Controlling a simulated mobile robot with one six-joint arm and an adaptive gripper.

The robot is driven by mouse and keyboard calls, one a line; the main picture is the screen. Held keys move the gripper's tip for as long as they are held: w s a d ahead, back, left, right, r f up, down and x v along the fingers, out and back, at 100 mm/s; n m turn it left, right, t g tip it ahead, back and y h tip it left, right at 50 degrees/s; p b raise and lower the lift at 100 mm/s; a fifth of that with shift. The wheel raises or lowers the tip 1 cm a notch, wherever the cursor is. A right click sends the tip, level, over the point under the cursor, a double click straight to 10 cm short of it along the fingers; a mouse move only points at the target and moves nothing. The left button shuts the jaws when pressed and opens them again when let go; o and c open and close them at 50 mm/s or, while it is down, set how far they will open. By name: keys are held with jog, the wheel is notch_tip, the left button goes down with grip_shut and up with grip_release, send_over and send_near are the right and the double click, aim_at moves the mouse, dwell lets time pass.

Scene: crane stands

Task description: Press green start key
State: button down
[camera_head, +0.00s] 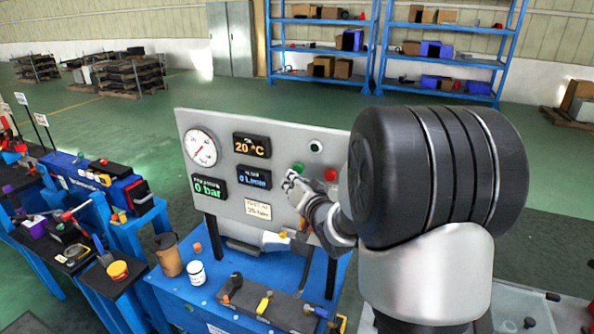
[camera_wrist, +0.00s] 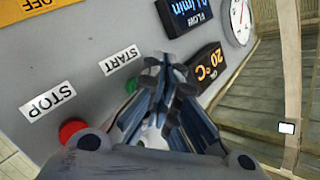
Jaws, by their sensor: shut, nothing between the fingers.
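The green start key (camera_head: 298,168) sits on a grey upright panel (camera_head: 285,150), left of the red stop key (camera_head: 331,175). My gripper (camera_head: 291,184) is shut and empty, its tips in front of the panel just below the green key in this view. In the wrist view the shut fingers (camera_wrist: 165,68) partly cover the green key (camera_wrist: 131,85), which shows at their left edge under the START label (camera_wrist: 119,60). The red key (camera_wrist: 71,130) shows lower left by the STOP label (camera_wrist: 47,101). I cannot tell whether the fingertips touch the panel.
The panel also carries a round gauge (camera_head: 201,148), lit displays (camera_head: 252,146) and a round fitting (camera_head: 316,146). A blue bench (camera_head: 205,308) below holds a brown cup (camera_head: 168,256), a white jar (camera_head: 196,273) and valves. My arm hides the panel's right end.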

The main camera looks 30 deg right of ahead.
jog(key=shift+w+d, duration=0.1)
dwell(0.3)
jog(key=shift+w+d, duration=0.2)
jog(key=shift+d, duration=0.05)
jog(key=shift+w+d, duration=0.3)
jog(key=shift+d, duration=0.1)
dwell(0.9)
jog(key=shift+s+a, duration=0.1)
jog(key=shift+s+a+b, duration=0.35)
jog(key=shift+s+a, duration=0.15)
jog(key=shift+a, duration=0.15)
jog(key=s+a, duration=0.1)
jog(key=a, duration=0.1)
jog(key=s+a+b, duration=0.1)
jog(key=s+a, duration=0.1)
dwell(0.6)
dwell(0.6)
